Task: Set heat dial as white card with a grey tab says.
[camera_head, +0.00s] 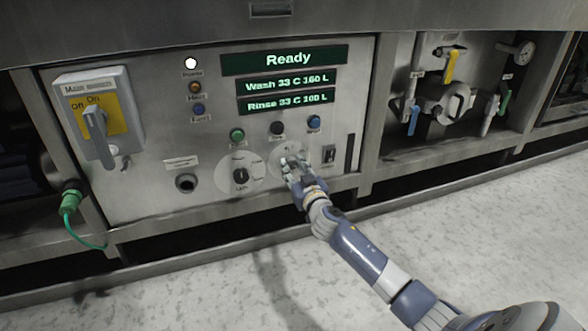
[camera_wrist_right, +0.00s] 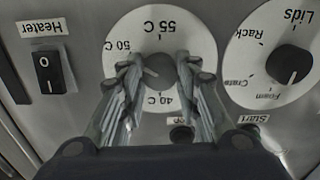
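The heat dial (camera_wrist_right: 114,71) is a round white plate marked 40 C, 50 C and 55 C around a central grey knob (camera_wrist_right: 157,72). In the head view its plate (camera_head: 276,149) is partly hidden by my right gripper (camera_head: 291,164). In the right wrist view my right gripper (camera_wrist_right: 159,62) has one finger on each side of the knob, with no clear gap, and appears closed on it. Where the knob points is hard to make out. No white card with a grey tab shows in either view. My left gripper is out of view.
Beside the heat dial are a Lids/Rack/Crate/Foam dial (camera_head: 258,177) and a Heater rocker switch (camera_head: 330,154). Several buttons sit above. The screen (camera_head: 288,59) reads Ready. A yellow-backed main switch (camera_head: 97,122) is at left; valves (camera_head: 453,66) are at right.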

